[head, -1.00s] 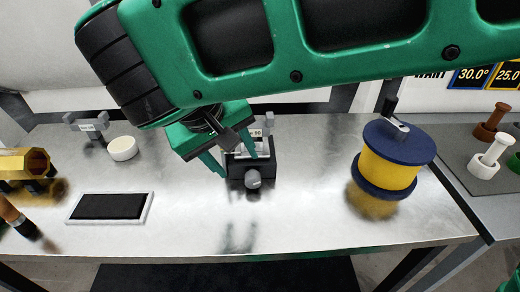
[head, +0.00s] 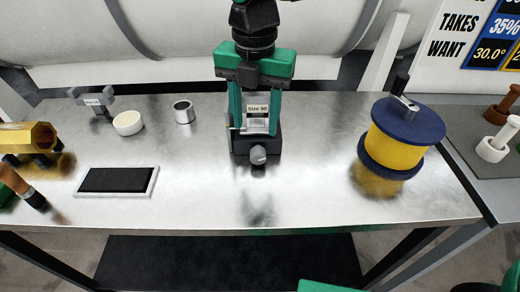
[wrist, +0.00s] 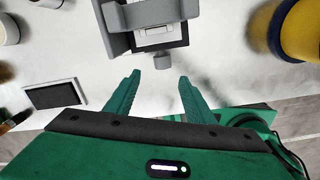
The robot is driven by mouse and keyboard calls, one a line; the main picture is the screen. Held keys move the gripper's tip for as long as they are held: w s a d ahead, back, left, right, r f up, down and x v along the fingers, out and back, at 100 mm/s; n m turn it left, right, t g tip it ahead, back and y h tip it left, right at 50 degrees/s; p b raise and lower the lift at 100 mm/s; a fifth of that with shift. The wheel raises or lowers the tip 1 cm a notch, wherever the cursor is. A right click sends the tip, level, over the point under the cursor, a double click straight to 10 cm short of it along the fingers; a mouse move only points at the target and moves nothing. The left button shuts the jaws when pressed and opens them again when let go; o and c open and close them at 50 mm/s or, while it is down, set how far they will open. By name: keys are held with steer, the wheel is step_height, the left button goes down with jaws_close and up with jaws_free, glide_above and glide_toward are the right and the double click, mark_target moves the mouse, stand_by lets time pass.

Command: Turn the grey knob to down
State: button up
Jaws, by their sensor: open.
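The grey knob (head: 258,155) is on the front of a small dark box (head: 242,146) in the middle of the metal table. A "Size 90" label stands at the box. The knob also shows in the wrist view (wrist: 161,62), just beyond my fingertips. Which way it points is too small to tell. My gripper (head: 254,130) points down in the head view, with its fingers on either side of the label. In the wrist view my gripper (wrist: 158,78) is open, with nothing between its fingers.
A yellow spool with blue flanges (head: 397,140) stands to the right. A black pad with a white frame (head: 117,181), a cream round dish (head: 128,123) and a metal cup (head: 183,111) are to the left. A brass hexagonal part (head: 28,137) is far left. The table front is clear.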

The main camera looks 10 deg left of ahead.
mark_target(259, 153)
steer(key=f+n, duration=0.1)
steer(key=f, duration=0.2)
steer(key=f+n, duration=0.1)
steer(key=f, duration=0.2)
steer(key=f+n, duration=0.1)
steer(key=f, duration=0.3)
steer(key=shift+w+d+f+n+g, duration=0.1)
steer(key=shift+d+n+g, duration=0.2)
steer(key=shift+d+n, duration=0.1)
steer(key=shift+a, duration=0.1)
steer(key=c, duration=1.1)
